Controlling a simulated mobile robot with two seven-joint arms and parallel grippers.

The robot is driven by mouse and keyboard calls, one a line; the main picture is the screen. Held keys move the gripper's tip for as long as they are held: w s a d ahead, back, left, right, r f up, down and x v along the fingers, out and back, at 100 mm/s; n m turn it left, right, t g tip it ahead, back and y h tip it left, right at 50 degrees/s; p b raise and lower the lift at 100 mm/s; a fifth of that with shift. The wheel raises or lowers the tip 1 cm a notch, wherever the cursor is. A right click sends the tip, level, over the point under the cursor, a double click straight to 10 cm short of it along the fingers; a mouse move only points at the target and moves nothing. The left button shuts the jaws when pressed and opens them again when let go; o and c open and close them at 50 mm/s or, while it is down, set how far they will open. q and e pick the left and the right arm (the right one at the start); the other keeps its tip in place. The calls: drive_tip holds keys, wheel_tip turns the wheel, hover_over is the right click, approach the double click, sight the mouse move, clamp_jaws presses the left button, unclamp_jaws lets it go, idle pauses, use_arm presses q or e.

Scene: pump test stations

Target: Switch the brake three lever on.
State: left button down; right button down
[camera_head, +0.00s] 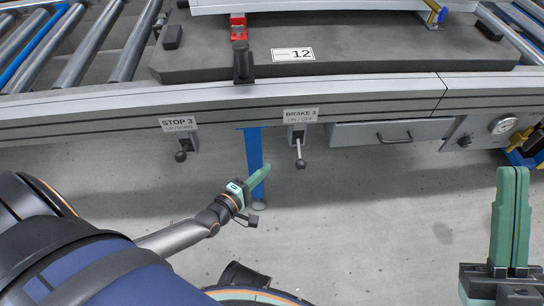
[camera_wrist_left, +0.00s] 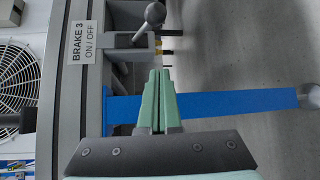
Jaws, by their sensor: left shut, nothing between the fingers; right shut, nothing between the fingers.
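The brake three lever (camera_head: 300,154) hangs below the conveyor rail under its BRAKE 3 ON/OFF label (camera_head: 300,114). It has a thin metal rod with a dark ball knob pointing down and outward. In the left wrist view the lever knob (camera_wrist_left: 155,13) is at the top, beside the label (camera_wrist_left: 82,42). My left gripper (camera_head: 262,174) is shut and empty, below and to the left of the knob, apart from it. Its green fingers (camera_wrist_left: 159,75) also show in the left wrist view. My right gripper (camera_head: 511,172) is shut and empty at the far right, away from the lever.
The STOP 3 lever (camera_head: 181,152) is left of the brake lever. A blue post (camera_head: 253,150) stands behind my left gripper. A drawer with a handle (camera_head: 393,134) and a gauge (camera_head: 502,125) are to the right. The floor below is clear.

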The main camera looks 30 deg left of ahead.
sight(299, 156)
use_arm(q)
drive_tip(key=w+d+f+b, duration=0.1)
drive_tip(key=w+b, duration=0.2)
drive_tip(key=w, duration=0.5)
drive_tip(key=d, duration=0.1)
drive_tip(key=s+d, duration=0.1)
drive_tip(key=d, duration=0.2)
drive_tip(key=shift+s+r, duration=0.25)
